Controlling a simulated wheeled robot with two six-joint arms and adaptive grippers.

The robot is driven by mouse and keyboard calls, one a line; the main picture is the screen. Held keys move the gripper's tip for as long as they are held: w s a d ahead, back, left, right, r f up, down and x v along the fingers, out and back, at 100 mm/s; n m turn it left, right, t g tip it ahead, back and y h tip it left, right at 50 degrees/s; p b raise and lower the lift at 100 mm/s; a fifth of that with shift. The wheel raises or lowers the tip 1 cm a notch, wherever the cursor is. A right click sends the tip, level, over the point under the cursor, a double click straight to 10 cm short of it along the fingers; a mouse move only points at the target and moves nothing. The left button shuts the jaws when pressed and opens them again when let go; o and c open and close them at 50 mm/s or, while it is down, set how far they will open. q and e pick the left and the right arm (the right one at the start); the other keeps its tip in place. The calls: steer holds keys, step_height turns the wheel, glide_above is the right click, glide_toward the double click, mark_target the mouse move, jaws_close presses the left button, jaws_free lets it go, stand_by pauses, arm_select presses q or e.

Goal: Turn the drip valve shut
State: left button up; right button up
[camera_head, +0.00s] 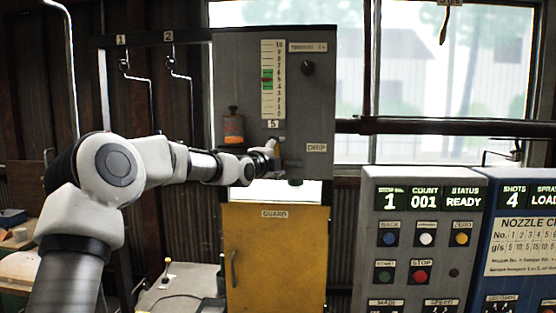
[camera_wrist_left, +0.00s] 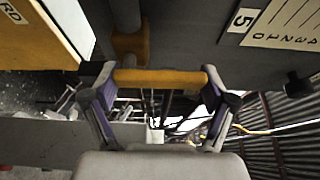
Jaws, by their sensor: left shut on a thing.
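The drip valve's yellow handle (camera_wrist_left: 160,76) lies crosswise between the fingers in the left wrist view, touched at both ends. Behind it a dark pipe (camera_wrist_left: 127,15) comes from the grey panel. My left gripper (camera_wrist_left: 160,88) is shut on the handle. In the head view my left gripper (camera_head: 272,154) is at the grey cabinet (camera_head: 230,70), just left of the "DRIP" label (camera_head: 316,147); it hides most of the valve there. My right gripper is in neither view.
Above the valve are a scale with a green band (camera_head: 267,95) and a black knob (camera_head: 308,68). An orange-bodied cup (camera_head: 233,128) is left of it. A yellow guard door (camera_head: 278,260) is below. Grey (camera_head: 400,250) and blue (camera_head: 520,275) control boxes stand right.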

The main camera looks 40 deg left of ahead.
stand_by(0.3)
arm_select(q)
steer(key=o, duration=1.5)
steer(key=shift+f, duration=0.1)
steer(key=shift+d, duration=0.1)
steer(key=s+d, duration=0.1)
steer(key=s, duration=0.6)
steer(key=shift+d, duration=0.15)
steer(key=shift+s, duration=0.1)
